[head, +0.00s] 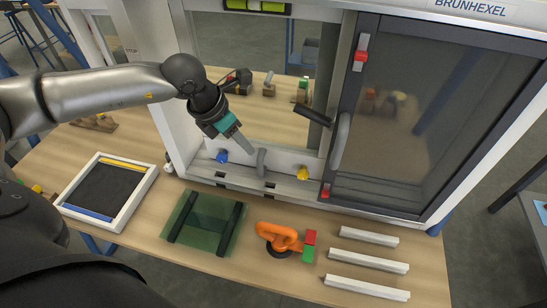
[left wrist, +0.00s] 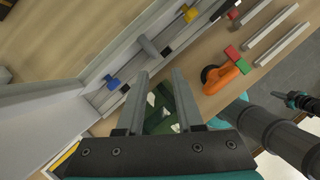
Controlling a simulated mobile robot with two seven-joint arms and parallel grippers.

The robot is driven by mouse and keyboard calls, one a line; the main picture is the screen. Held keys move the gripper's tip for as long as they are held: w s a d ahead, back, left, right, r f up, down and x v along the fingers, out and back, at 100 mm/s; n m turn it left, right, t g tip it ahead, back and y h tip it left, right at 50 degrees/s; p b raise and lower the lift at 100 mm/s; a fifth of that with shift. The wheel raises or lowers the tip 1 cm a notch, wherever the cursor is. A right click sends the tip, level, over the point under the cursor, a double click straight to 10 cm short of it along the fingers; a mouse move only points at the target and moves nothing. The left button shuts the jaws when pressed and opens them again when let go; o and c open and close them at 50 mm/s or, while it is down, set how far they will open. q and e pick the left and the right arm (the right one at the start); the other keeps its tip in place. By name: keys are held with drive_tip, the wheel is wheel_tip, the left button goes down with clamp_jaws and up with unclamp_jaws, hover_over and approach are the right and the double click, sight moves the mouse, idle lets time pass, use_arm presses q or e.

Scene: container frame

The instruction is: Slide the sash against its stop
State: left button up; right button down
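The sash looks to be the dark-framed tinted panel (head: 425,110) in the right half of the white frame (head: 180,110). A grey curved handle (head: 341,142) is on its left edge. Red blocks sit at its upper left (head: 361,55) and lower left (head: 325,190). The left half of the frame is open. My left gripper (head: 250,148) is just above the sill, close to a grey upright lever (head: 262,163). In the left wrist view its fingers (left wrist: 160,75) are apart and empty, and the lever (left wrist: 148,45) is beyond them. My right gripper (left wrist: 297,100) appears small at the right edge there.
Blue (head: 222,156) and yellow (head: 303,173) knobs stand on the sill. In front lie a framed tray (head: 148,190), green glass with dark bars (head: 208,220), an orange clamp (head: 275,233), red and green blocks (head: 309,245) and white strips (head: 368,261). Tools stand behind the opening.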

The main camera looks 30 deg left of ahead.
sight(260, 163)
use_arm(q)
drive_tip(key=shift+y, duration=0.3)
drive_tip(key=x, duration=0.9)
drive_tip(key=a+b+x, duration=0.1)
drive_tip(key=x, duration=0.4)
drive_tip(key=shift+f, duration=0.4)
clamp_jaws()
drive_tip(key=shift+d, duration=0.1)
idle(0.5)
